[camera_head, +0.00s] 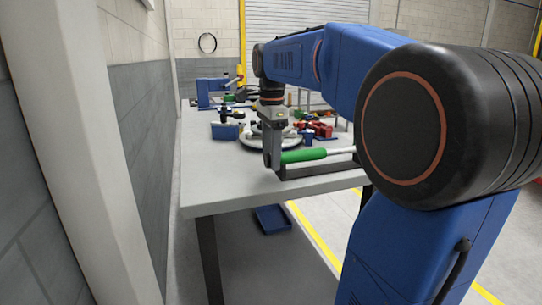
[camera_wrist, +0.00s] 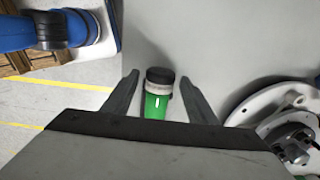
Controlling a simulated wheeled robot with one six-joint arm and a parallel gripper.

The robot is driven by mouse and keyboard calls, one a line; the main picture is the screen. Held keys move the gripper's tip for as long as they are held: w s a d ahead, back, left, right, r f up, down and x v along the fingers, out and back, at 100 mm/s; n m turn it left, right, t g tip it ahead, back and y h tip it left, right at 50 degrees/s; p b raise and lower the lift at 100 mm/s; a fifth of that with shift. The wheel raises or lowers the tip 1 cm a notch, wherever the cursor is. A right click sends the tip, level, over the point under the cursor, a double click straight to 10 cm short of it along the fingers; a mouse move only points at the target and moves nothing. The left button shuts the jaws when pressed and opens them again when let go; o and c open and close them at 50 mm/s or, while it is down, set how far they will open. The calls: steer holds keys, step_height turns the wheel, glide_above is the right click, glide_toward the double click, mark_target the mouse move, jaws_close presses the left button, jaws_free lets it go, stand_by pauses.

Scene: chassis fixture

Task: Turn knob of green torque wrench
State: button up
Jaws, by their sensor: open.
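The green torque wrench (camera_head: 304,155) lies along the front part of the grey table in the head view, with its green grip at the left end. In the wrist view its green grip (camera_wrist: 155,106) ends in a pale ring and a black knob (camera_wrist: 160,76). My gripper (camera_wrist: 158,82) is open, with one finger on each side of the knob and a gap on both sides. In the head view my gripper (camera_head: 271,158) points down at the grip's left end. Most of the wrench is hidden in the wrist view by the gripper body.
A dark holder (camera_head: 320,168) lies beneath the wrench. A round pale metal fixture (camera_wrist: 265,105) stands beside the wrench. Several parts and a blue vise (camera_head: 208,92) stand farther back. The table's left side (camera_head: 200,180) is clear.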

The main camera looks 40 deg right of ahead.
steer(key=shift+f, duration=0.15)
steer(key=c, duration=1.1)
steer(key=shift+o, duration=0.2)
steer(key=shift+s+a+t+h, duration=0.1)
steer(key=shift+s+t+h, duration=0.05)
steer(key=shift+t, duration=0.4)
steer(key=shift+s+t+h, duration=0.1)
steer(key=shift+t+h, duration=0.05)
steer(key=shift+t, duration=0.4)
steer(key=shift+s+t+h, duration=0.15)
steer(key=shift+t+h, duration=0.25)
steer(key=shift+t, duration=0.9)
